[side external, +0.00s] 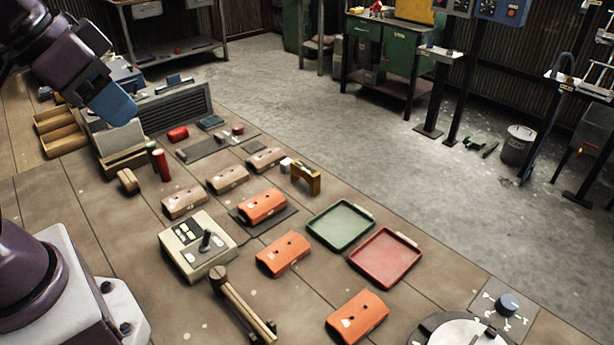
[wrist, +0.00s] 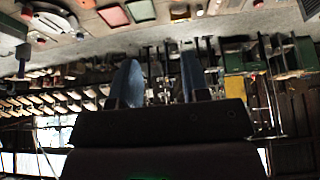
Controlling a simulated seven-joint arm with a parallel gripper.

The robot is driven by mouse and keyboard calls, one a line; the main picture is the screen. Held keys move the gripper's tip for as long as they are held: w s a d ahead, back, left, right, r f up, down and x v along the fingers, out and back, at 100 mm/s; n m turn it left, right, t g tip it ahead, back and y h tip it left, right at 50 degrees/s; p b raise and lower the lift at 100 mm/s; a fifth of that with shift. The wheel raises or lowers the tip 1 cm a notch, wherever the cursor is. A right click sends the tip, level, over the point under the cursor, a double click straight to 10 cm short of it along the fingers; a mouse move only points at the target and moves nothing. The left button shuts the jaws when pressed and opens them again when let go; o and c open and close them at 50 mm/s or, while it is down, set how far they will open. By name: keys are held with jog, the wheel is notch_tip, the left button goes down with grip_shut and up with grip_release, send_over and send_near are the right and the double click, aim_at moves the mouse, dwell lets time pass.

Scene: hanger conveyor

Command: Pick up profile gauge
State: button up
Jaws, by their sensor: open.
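A mustard-yellow, arch-shaped piece (side external: 306,178) stands upright on the table in the side view, just right of the brown blocks. It looks like the profile gauge, though I cannot be certain. My gripper (side external: 112,104) is high at the upper left of the side view, well away from that piece. In the wrist view my gripper (wrist: 160,80) shows two blue fingers spread apart with nothing between them.
Orange blocks (side external: 284,254) and brown blocks (side external: 228,179) lie around the gauge. A green tray (side external: 341,224) and a red tray (side external: 385,257) are to its right. A control box with joystick (side external: 198,246) and a wooden-handled tool (side external: 240,305) stand nearer.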

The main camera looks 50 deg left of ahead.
jog(key=shift+o, duration=1.2)
